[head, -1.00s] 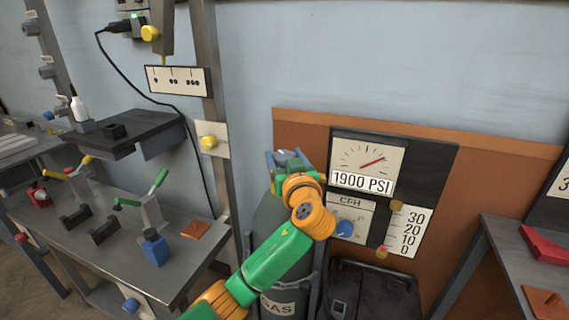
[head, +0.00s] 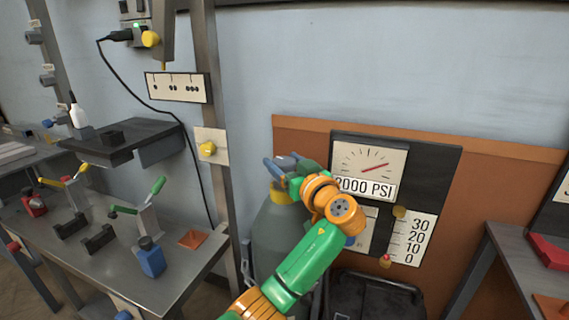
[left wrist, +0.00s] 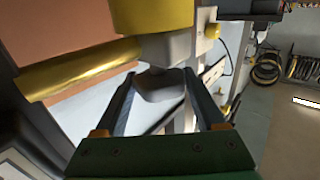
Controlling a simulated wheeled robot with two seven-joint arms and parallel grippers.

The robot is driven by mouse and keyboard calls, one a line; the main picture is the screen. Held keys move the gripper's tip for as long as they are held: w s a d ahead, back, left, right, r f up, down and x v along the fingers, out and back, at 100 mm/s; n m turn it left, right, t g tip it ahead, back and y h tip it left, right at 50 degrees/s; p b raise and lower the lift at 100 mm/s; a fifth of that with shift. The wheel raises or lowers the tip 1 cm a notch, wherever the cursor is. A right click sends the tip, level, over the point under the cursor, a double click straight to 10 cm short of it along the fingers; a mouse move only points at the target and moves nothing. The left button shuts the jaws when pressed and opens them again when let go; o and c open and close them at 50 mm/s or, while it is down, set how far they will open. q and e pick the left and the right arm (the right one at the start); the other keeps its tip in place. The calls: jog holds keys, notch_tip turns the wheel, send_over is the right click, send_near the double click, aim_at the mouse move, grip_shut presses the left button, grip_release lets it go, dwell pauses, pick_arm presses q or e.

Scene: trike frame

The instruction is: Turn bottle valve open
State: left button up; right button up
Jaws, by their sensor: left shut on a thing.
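The grey gas bottle (head: 276,232) stands upright against the brown panel, with a yellow neck (head: 283,192). My left gripper (head: 281,167) is at its top, shut on the valve knob, and my wrist hides much of the valve in the head view. In the left wrist view, the fingers (left wrist: 161,100) lie either side of the grey valve knob (left wrist: 160,86). A yellow collar (left wrist: 150,14) and a brass tube (left wrist: 78,71) show beside it. The gauge (head: 368,168) reads 2000 PSI. My right gripper is not in view.
A flow scale (head: 412,238) marked 0 to 30 is right of my wrist. A black case (head: 375,297) stands below. A steel post (head: 212,100) rises close left.

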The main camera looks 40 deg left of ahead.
pick_arm(q)
jog(key=o, duration=1.3)
jog(key=shift+r, duration=0.1)
jog(key=shift+o, duration=0.2)
